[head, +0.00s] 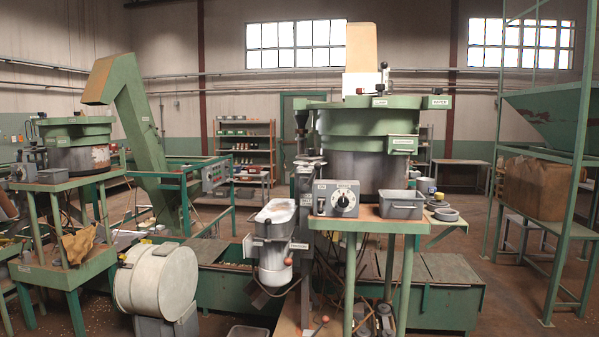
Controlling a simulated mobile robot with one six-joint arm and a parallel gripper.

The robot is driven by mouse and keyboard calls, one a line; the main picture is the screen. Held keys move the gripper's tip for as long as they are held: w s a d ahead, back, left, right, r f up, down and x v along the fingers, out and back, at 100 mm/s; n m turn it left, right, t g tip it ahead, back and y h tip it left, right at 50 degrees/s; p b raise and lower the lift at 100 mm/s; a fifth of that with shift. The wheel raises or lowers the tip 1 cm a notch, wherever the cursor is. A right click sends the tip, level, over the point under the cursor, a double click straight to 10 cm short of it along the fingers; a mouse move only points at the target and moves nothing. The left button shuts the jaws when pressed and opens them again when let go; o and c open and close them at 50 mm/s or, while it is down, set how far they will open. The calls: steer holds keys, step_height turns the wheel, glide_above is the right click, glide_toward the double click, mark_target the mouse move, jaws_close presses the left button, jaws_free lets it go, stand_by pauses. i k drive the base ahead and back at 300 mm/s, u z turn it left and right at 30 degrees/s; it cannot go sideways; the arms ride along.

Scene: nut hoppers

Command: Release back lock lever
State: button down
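A green round hopper bowl (362,122) with a grey lower drum (352,168) stands behind a small wooden-topped table (352,222). A short upright lever with a dark knob (384,67) rises at its top rim, above a small white label. A dark red ball (359,91) shows near that rim. My gripper is not in view.
A dial control box (336,198) and a grey bin (401,204) stand on the small table. A cream drum (157,280) stands at front left. Another hopper (76,143) is at far left. A green post frame (566,160) stands at right, with open floor before it.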

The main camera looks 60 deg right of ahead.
mark_target(317, 166)
steer(key=u, duration=0.5)
steer(key=k, duration=1.4)
steer(key=z, duration=0.75)
steer(key=i, duration=1.6)
steer(key=u, duration=0.35)
